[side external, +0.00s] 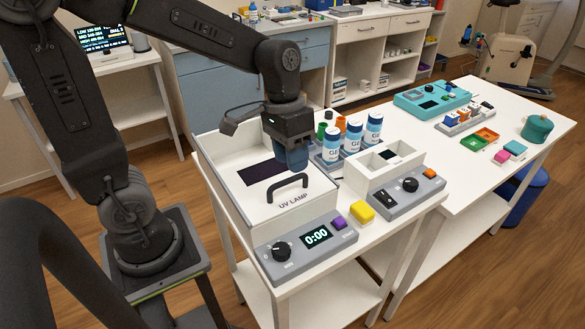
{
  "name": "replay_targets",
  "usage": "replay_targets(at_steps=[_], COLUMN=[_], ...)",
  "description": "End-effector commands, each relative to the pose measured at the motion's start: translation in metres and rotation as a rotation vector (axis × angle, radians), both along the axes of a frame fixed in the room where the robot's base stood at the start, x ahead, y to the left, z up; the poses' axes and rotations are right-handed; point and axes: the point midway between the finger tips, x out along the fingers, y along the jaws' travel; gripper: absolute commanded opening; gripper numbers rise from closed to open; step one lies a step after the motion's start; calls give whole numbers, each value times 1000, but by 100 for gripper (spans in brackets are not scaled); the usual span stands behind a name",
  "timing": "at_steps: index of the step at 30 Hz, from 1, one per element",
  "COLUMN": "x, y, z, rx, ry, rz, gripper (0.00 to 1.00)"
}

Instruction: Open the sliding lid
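The white UV lamp box (206,150) stands on the near table. Its flat white top panel (310,187) bears the words UV LAMP and a black arched handle (288,188). A dark rectangle (262,172) shows behind the handle; I cannot tell if it is a window or an opening. My gripper (292,162) points down above the far right part of the box, behind the handle and apart from it. Its lower end looks blue-grey, and its fingers are too hidden to tell whether it is open or holds anything.
A timer unit (305,245) reading 0:00 sits in front of the box. A yellow block (362,212) is near it. Several white bottles (352,136) stand close to the right of my gripper. A white bin (362,172) and a grey control box (408,192) stand at the right.

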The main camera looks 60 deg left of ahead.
Motion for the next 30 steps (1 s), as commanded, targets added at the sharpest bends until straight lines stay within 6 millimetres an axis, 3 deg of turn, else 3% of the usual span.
replay_targets(at_steps=[6,17,30], x=[0,0,0], y=[-5,-6,-6], z=[-25,-30,-30], rx=[0,0,0], ry=[2,-1,-1], rz=[0,0,0], gripper=[38,38,0])
